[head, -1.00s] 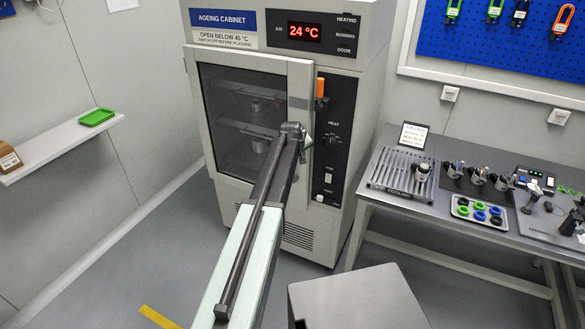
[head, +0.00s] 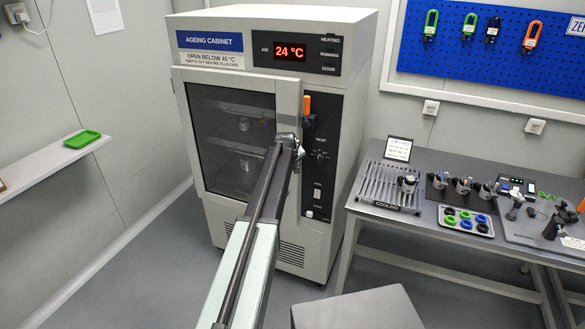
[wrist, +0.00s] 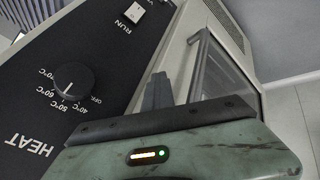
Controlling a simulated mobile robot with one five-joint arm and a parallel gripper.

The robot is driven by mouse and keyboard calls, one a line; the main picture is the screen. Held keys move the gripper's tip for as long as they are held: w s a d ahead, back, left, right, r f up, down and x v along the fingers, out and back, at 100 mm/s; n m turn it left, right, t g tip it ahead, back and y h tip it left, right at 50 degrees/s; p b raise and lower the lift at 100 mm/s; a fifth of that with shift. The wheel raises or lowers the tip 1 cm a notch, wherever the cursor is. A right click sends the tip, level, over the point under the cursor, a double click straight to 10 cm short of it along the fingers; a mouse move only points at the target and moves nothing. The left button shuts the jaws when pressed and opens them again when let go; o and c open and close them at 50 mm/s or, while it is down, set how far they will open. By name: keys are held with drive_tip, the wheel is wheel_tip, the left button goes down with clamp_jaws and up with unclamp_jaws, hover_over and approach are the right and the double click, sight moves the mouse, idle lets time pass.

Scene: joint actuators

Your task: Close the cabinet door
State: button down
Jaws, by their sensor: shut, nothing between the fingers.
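The ageing cabinet (head: 330,150) stands ahead in the head view. Its door (head: 289,100) has a pale frame around a dark glass window and stands proud of the cabinet front. I cannot tell how wide any gap behind it is. My gripper (head: 288,143) is shut and empty at the right side of the door, by the control panel. It hides part of the door edge, and contact cannot be made out. In the wrist view my gripper's fingers (wrist: 160,90) are together, between the dark panel with the HEAT knob (wrist: 73,82) and the pale door frame (wrist: 235,75).
A bench (head: 430,222) with a cooling rack, tools and a tray of coloured rings stands at the right. A grey block-like surface (head: 358,310) is at the bottom. A wall shelf (head: 50,165) holds a green tray (head: 82,139) at the left. Floor left of my arm is clear.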

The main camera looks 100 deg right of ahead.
drive_tip(key=w+a+r+p, duration=0.1)
drive_tip(key=a+r+p, duration=0.7)
drive_tip(key=a, duration=0.1)
drive_tip(key=shift+w+a+p, duration=0.15)
drive_tip(key=shift+w+p, duration=0.15)
